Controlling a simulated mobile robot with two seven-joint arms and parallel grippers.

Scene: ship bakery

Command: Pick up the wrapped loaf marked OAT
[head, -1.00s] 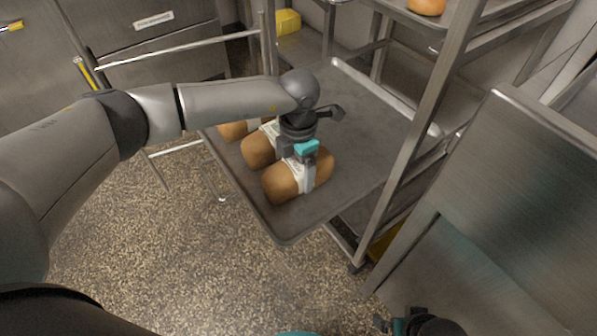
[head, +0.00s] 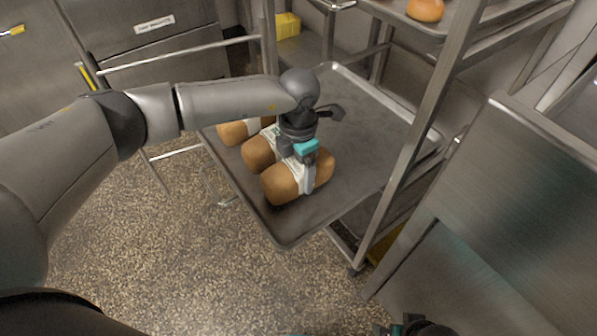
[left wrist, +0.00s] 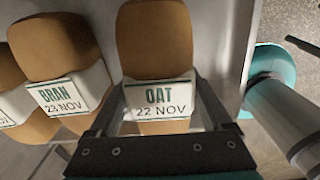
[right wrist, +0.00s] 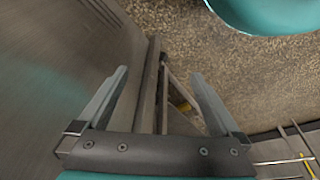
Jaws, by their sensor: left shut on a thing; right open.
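The wrapped loaf marked OAT (left wrist: 154,45) is brown with a white band reading "OAT 22 NOV" in the left wrist view. In the head view it is the nearest loaf (head: 283,186) on the metal tray (head: 350,180). My left gripper (head: 308,180) comes down from above with its fingers on both sides of the band, shut on this loaf; it also shows in the left wrist view (left wrist: 160,108). The loaf appears to rest on the tray. My right gripper (right wrist: 158,95) is open and empty, low at the bottom of the head view (head: 398,328).
A loaf marked BRAN (left wrist: 52,45) lies close beside the OAT loaf, with another loaf (head: 232,132) beyond it. The rack's upright post (head: 410,145) stands right of the tray. A steel panel (head: 510,180) is at the right. The tray's right part is bare.

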